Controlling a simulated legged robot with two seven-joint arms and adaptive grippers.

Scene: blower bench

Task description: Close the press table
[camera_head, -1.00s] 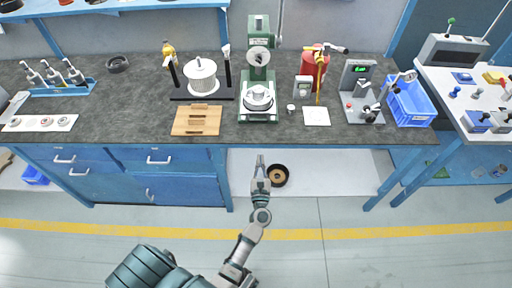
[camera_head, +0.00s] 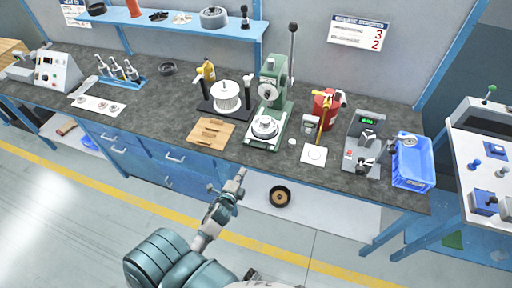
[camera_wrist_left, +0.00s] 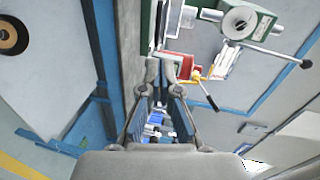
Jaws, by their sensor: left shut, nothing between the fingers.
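The green press (camera_head: 275,92) stands on the dark bench top, with its long lever upright at its right side. A round pale table with a metal piece on it (camera_head: 265,127) sits on the press base. In the left wrist view the press head (camera_wrist_left: 240,20) shows at the top right, with a black-knobbed lever. My left gripper (camera_head: 241,173) is in front of the bench, below its front edge and apart from the press. Its fingers (camera_wrist_left: 166,68) are shut and empty. My right gripper is not in view.
A wooden block (camera_head: 211,132) and a white drum on a stand (camera_head: 228,97) are left of the press. A red canister (camera_head: 325,107), a grey tester (camera_head: 362,140) and a blue crate (camera_head: 412,163) are to its right. The bench's front edge lies beyond my gripper.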

